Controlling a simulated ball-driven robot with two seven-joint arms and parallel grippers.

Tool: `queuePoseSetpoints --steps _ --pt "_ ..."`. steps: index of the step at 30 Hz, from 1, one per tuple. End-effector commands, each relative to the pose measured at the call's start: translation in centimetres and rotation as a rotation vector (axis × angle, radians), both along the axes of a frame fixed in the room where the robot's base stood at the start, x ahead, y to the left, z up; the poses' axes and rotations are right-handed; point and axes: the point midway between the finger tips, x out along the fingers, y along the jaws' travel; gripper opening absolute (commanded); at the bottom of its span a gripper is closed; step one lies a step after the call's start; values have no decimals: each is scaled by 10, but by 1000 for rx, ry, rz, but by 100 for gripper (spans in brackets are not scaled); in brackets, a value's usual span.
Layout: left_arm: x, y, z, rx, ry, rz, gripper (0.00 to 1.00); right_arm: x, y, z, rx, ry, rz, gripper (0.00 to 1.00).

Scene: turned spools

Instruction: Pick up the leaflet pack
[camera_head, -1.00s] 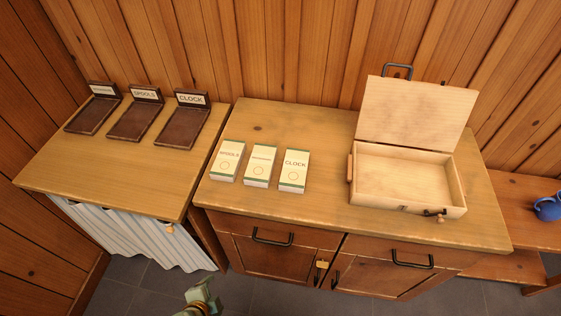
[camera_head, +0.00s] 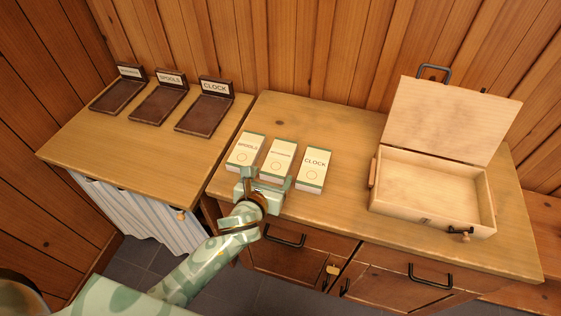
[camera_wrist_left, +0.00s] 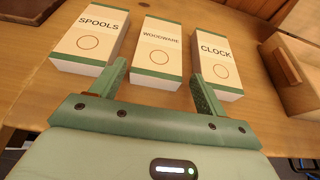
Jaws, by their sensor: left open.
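Three white leaflet packs with green ends lie in a row on the wooden cabinet top: SPOOLS (camera_head: 245,149), WOODWARE (camera_head: 278,157) in the middle, and CLOCK (camera_head: 314,167). In the left wrist view, SPOOLS (camera_wrist_left: 91,38), WOODWARE (camera_wrist_left: 160,45) and CLOCK (camera_wrist_left: 217,64) all show with readable labels. My left gripper (camera_head: 266,181) is open and empty at the near end of the row. In the left wrist view its fingers (camera_wrist_left: 158,76) stand either side of the near end of WOODWARE. I cannot tell whether they touch it. My right gripper is out of view.
An open wooden box (camera_head: 430,190), its lid up, stands right of the packs. Three dark labelled stands (camera_head: 158,104) sit empty on the left table (camera_head: 80,146). The cabinet top between CLOCK and the box is clear. The packs stand close together.

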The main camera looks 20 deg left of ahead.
Motion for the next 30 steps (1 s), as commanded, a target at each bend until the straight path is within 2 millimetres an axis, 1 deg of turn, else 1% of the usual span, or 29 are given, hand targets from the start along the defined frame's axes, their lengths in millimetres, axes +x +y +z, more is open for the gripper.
queuePoseSetpoints --steps 1,8,12,15,18,23,24,26,27,28,30 --pt "7 0 -6 -1 1 0 75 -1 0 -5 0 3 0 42" --pt "27 0 -11 -2 0 1 75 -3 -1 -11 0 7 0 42" --pt "50 1 -19 -3 1 1 75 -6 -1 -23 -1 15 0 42" --pt "61 0 -24 -2 3 1 75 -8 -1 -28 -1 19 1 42" --pt "66 0 -25 -2 2 0 75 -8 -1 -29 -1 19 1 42" --pt "66 0 -23 -2 1 0 75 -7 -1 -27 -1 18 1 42" --pt "66 0 -23 -1 1 -1 72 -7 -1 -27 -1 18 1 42" --pt "66 0 -23 -1 1 -1 55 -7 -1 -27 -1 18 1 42" --pt "66 0 -23 -2 1 0 44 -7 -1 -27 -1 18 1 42" --pt "66 0 -23 -2 1 0 37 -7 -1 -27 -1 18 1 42" --pt "66 0 -23 -2 0 0 37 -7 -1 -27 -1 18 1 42"
